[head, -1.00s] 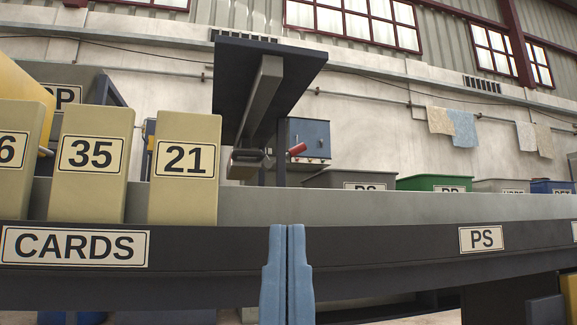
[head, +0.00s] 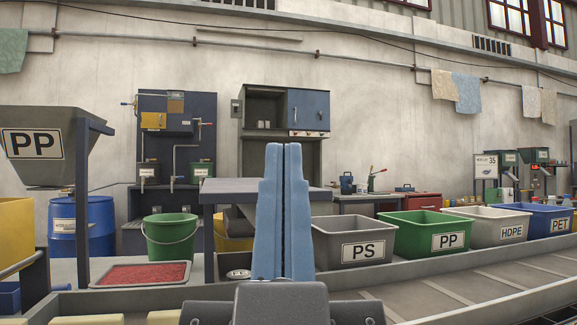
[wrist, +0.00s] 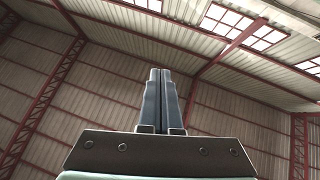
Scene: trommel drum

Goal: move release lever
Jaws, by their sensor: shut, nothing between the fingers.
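My gripper (head: 283,150) stands upright in the middle of the head view, its two blue fingers pressed together with nothing between them. In the wrist view the shut fingers (wrist: 160,75) point up at the roof and wall, with no task object there. I cannot pick out the release lever for sure. A dark flat-topped stand (head: 225,190) is partly covered by my fingers, and the area under its right part is hidden.
A grey PS bin (head: 365,243) and a green PP bin (head: 425,233) stand to the right. A green bucket (head: 169,238) and a red-filled tray (head: 140,274) are at left, near a PP hopper (head: 45,148). A conveyor edge (head: 480,290) runs across the front.

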